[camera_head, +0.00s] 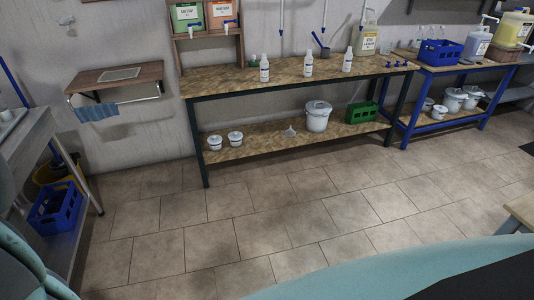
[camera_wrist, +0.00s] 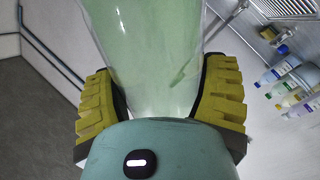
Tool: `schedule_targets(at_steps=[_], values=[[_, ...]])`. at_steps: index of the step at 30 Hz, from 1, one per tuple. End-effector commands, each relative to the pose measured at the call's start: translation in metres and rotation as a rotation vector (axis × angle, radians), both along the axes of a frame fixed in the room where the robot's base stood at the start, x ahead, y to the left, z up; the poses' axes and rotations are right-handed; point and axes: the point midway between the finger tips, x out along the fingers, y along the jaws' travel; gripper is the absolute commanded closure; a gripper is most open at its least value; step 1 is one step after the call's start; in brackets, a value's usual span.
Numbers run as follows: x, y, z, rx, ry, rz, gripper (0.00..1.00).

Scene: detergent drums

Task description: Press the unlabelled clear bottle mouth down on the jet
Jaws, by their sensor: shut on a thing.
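In the wrist view my gripper (camera_wrist: 160,84) is shut on a clear, pale green bottle (camera_wrist: 152,40), with one yellow ribbed pad on each side of it. I see no label on the part that shows. The bottle runs out of the top of the picture, so its mouth is out of sight. The head view shows neither my gripper nor the bottle. I cannot make out the jet in either view.
A wooden workbench (camera_head: 222,83) with white labelled bottles stands against the wall. Right of it is a blue-framed bench with a blue crate (camera_head: 440,52). Another blue crate (camera_head: 57,207) sits low at left. The tiled floor (camera_head: 250,220) between is clear.

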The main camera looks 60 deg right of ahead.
Motion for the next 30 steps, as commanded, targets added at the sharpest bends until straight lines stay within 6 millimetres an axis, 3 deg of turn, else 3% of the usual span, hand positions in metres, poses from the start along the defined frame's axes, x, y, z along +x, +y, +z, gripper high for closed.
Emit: schedule_targets(at_steps=[11, 22, 30], values=[[0.001, 0.003, -0.002, -0.063, -0.033, 0.003, 0.6], [0.009, 0.016, -0.001, -0.592, -0.312, 0.003, 0.6], [0.012, 0.018, 0.001, -0.723, -0.378, -0.001, 0.6]])
